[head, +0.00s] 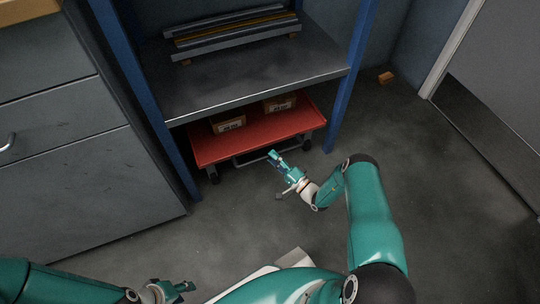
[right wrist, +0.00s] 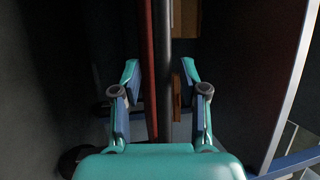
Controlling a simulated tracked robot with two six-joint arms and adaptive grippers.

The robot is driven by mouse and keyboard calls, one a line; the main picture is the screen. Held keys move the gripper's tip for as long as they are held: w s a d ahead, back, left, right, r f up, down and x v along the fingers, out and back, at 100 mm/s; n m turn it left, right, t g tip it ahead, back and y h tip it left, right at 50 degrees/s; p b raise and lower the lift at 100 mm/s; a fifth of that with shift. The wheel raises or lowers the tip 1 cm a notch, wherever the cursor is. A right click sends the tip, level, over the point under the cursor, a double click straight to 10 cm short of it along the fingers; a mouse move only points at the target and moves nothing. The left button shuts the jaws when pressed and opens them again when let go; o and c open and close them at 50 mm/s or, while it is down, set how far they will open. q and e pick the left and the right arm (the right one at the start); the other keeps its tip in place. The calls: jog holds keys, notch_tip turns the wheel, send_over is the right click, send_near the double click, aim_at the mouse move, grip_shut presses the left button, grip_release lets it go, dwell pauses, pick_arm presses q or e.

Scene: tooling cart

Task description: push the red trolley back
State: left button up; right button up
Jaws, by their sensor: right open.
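The red trolley (head: 205,153) stands under the grey shelf on small dark wheels, its front end sticking out. It carries two brown boxes (head: 229,123) (head: 280,103). A grey handle bar (head: 250,161) runs along its front. My right gripper (head: 272,155) is open just in front of the trolley, near the handle's right end. In the right wrist view, the trolley's red edge (right wrist: 148,70) and a dark bar run between the open fingers (right wrist: 160,90); contact cannot be told. My left gripper (head: 183,287) is low at the bottom, away from the trolley; its jaws are unclear.
Blue posts (head: 345,90) flank the shelf (head: 255,75), which bears long bars (head: 225,30). A grey drawer cabinet (head: 70,150) stands at left. A small orange-brown block (head: 386,77) lies at back right. The floor right of the trolley is clear up to the door.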

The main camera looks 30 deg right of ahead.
jog(key=v, duration=1)
jog(key=shift+w+f, duration=0.1)
jog(key=shift+w, duration=0.05)
